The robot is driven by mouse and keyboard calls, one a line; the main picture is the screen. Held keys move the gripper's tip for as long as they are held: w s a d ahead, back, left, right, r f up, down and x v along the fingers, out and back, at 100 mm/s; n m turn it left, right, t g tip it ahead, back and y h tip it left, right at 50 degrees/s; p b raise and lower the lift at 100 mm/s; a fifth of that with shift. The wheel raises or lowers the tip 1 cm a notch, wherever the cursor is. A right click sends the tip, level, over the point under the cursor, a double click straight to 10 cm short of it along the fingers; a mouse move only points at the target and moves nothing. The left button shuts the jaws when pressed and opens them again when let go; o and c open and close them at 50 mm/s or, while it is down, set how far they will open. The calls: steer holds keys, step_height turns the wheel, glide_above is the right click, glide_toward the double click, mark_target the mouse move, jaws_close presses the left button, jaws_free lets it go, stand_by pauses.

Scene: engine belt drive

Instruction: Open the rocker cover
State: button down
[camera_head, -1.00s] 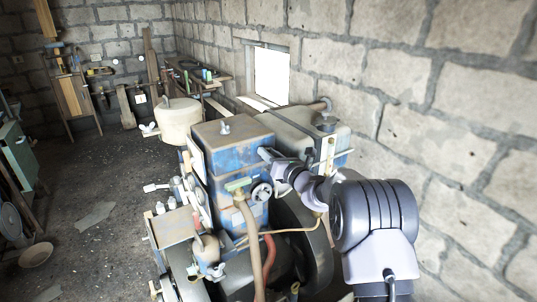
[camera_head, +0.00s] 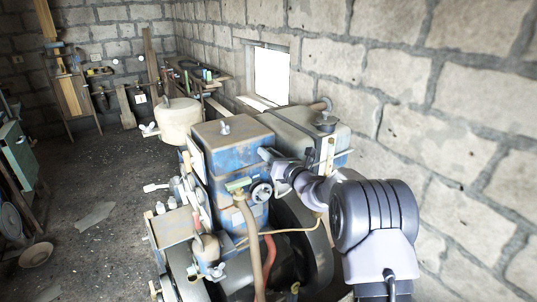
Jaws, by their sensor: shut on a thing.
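The rocker cover (camera_head: 222,161) looks to be the worn blue box with a brownish top and a small knob (camera_head: 225,128), on top of the engine. It sits level; I see no clear gap under it. My gripper (camera_head: 266,154) reaches in from the right and is shut at the box's upper right edge. The fingertips are small and partly hidden by the wrist, so the exact part gripped is hard to see.
A grey tank with a cap (camera_head: 325,121) stands close behind my gripper. A round handwheel (camera_head: 261,192), hoses (camera_head: 249,232) and a large dark wheel (camera_head: 318,245) lie below. A cream pot (camera_head: 180,122) stands behind. The stone wall is at right; open floor at left.

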mark_target(273, 136)
steer(key=shift+w+d+r+m+p, duration=0.1)
steer(key=shift+r+m+p, duration=0.2)
steer(key=shift+p, duration=0.25)
steer(key=m+p, duration=0.1)
steer(key=r+p, duration=0.1)
steer(key=p, duration=0.1)
steer(key=shift+w+d+r+m, duration=0.2)
steer(key=shift+w+d+m, duration=0.05)
steer(key=shift+d+m, duration=0.15)
steer(key=shift+w+d+r+m+p, duration=0.3)
steer(key=shift+d+r+m+p, duration=0.15)
steer(key=shift+m+p, duration=0.6)
steer(key=d+m+p, duration=0.1)
steer(key=w+m+p, duration=0.1)
steer(key=m+p, duration=0.1)
steer(key=shift+w+d+r, duration=0.1)
steer(key=shift+d+r, duration=0.2)
steer(key=shift+d, duration=0.05)
steer(key=shift+w+d+m+p, duration=0.3)
steer(key=shift+d+m+p, duration=0.1)
steer(key=shift+m+p, duration=0.25)
steer(key=shift+w+d+m+p, duration=0.25)
steer(key=shift+d+m+p, duration=0.15)
steer(key=shift+m, duration=0.3)
steer(key=shift+f, duration=0.1)
steer(key=c, duration=1.2)
jaws_free()
